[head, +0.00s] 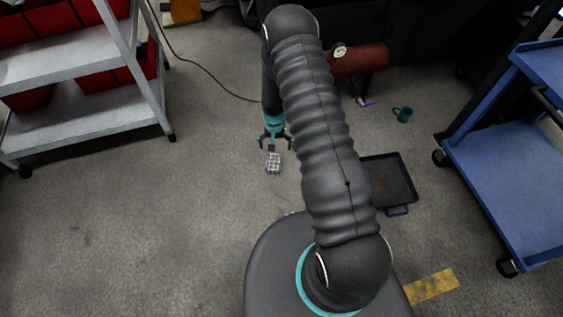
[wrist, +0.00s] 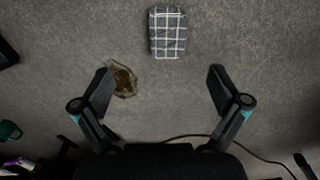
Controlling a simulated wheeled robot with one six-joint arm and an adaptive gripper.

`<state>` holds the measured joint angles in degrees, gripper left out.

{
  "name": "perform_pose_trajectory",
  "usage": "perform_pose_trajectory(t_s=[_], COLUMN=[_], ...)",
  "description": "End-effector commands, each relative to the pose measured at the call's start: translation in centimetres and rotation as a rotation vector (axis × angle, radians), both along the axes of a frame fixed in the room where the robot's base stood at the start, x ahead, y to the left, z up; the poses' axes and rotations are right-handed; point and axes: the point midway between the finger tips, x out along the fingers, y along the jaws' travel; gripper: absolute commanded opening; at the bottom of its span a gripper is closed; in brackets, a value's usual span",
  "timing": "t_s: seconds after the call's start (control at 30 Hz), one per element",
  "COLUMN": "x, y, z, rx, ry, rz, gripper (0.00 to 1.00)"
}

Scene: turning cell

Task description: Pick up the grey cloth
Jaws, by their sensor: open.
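The grey cloth (head: 273,162) is a small folded grey piece with a white check, lying on the concrete floor. In the wrist view the cloth (wrist: 168,33) is at the top centre, beyond the fingertips. My gripper (head: 274,144) hangs just behind the cloth in the head view. The cloth appears untouched.
A brown, glassy-looking object (wrist: 123,80) lies by the left finger in the wrist view. A dark tray (head: 388,182), a green mug (head: 403,114) and a purple item (head: 366,102) are on the floor at right. A blue cart (head: 510,180) and grey shelving (head: 85,110) flank open floor.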

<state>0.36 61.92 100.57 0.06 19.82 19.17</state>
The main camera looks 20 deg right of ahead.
Motion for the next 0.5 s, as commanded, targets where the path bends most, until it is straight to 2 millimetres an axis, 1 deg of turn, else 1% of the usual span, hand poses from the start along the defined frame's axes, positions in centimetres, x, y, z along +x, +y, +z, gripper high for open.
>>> perform_pose_trajectory(t_s=[0.1,0.17,0.27,0.5], x=[0.8,0.9,0.8,0.8], y=[0.3,0.3,0.2,0.1], z=[-0.2,-0.6,-2.0,-6.3], rx=[-0.001,-0.002,-0.001,-0.002], ry=[-0.040,-0.041,-0.040,-0.038], rz=[-0.036,-0.047,-0.051,-0.052], gripper=[0.98,0.98,0.98,0.98])
